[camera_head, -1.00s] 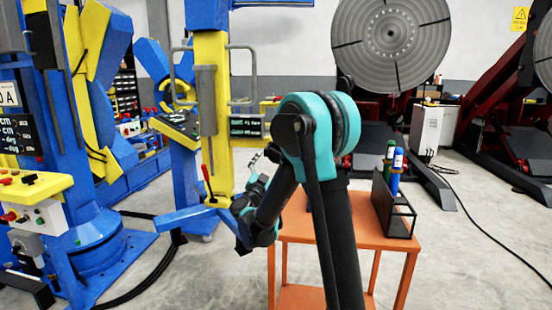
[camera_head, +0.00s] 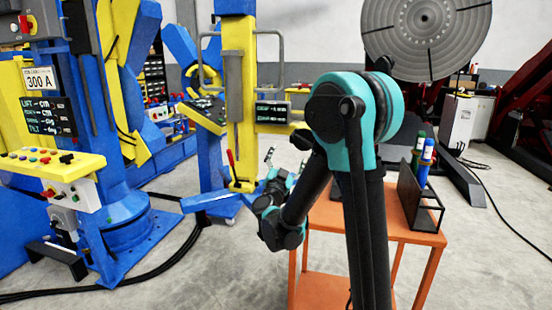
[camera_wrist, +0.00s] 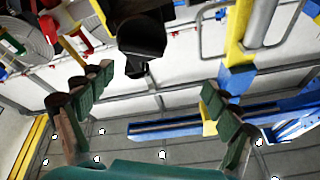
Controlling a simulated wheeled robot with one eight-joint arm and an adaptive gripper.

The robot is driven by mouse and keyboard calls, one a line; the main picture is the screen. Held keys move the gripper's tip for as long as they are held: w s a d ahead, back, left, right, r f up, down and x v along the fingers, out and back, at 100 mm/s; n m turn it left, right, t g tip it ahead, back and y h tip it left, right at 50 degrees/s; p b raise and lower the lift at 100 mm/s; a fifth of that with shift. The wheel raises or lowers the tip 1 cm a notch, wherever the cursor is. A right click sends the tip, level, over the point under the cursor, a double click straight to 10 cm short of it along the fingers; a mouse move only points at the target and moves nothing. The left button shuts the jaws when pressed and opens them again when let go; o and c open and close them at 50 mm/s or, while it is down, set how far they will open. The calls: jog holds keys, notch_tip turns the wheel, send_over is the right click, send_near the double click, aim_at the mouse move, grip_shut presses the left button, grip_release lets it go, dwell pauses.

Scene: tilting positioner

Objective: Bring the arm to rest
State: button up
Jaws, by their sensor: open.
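My gripper (camera_head: 279,168) is in front of the blue and yellow machine, left of the orange cart, with its fingers pointing up. In the wrist view my gripper (camera_wrist: 164,84) has its two dark green fingers spread wide at left and right, with nothing held between them. My teal and black arm (camera_head: 352,110) is bent, its elbow high in the middle of the head view and its forearm sloping down left to the wrist.
An orange cart (camera_head: 411,224) stands close behind my arm and carries a black holder (camera_head: 408,188) with bottles. A control panel (camera_head: 45,160) and blue column (camera_head: 125,190) stand at left. A large grey disc (camera_head: 440,35) is at back right. Cables cross the floor.

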jog(key=s+a+f+n+g+y, duration=0.2)
jog(key=s+f+n+g+y, duration=0.5)
jog(key=s+f+n+y, duration=0.4)
jog(key=s+d+f+g+h, duration=0.1)
jog(key=s+d+f+g, duration=0.3)
jog(key=s+d+f, duration=0.2)
jog(key=s+d+f+m+g+h, duration=0.1)
jog(key=s+d+f+g, duration=0.4)
jog(key=s+f, duration=0.6)
jog(key=s+d+h, duration=0.1)
jog(key=s, duration=0.3)
jog(key=shift+s+d+m+g, duration=0.25)
jog(key=shift+m+g, duration=0.05)
dwell(0.3)
